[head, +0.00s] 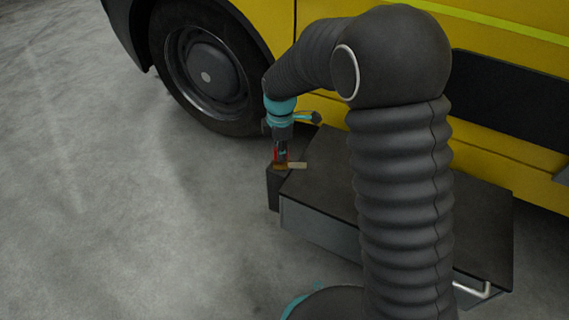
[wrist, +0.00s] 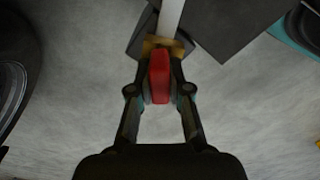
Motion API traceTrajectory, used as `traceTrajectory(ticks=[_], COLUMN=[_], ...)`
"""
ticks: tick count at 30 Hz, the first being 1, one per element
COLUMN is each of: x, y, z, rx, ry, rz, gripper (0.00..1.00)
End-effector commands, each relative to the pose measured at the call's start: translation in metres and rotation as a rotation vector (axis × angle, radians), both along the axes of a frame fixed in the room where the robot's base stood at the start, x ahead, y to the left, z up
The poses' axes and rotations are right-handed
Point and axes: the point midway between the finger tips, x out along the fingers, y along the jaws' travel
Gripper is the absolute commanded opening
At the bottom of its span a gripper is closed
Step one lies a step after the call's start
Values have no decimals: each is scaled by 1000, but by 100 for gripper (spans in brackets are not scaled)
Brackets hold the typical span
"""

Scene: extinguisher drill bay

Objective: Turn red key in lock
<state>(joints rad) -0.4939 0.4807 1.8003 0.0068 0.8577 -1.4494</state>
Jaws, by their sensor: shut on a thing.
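The red key (wrist: 159,76) is between the two fingers of my gripper (wrist: 159,84) in the wrist view. My gripper is shut on it. Just beyond the key is a brass-coloured lock piece (wrist: 151,46), with a pale bar (wrist: 171,18) running away from it. In the head view my gripper (head: 281,153) points down at the lock (head: 280,166), and a little red of the key (head: 275,155) shows between the fingers. The pale bar (head: 297,165) sticks out to the right. The key's tip is hidden, so I cannot tell how deep it sits.
The lock sits on a small dark block (head: 273,188) at the left end of a low dark box (head: 318,196). A yellow vehicle (head: 274,22) with a black wheel (head: 205,76) stands behind. The grey floor (head: 110,220) to the left is clear.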

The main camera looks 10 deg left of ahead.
Motion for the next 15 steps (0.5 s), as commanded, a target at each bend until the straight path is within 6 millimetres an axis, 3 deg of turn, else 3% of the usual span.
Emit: traceTrajectory(ticks=[6,15], x=[0,0], y=[0,0], z=[0,0], rx=[2,2], ry=[1,0], rz=[195,229], gripper=[0,0])
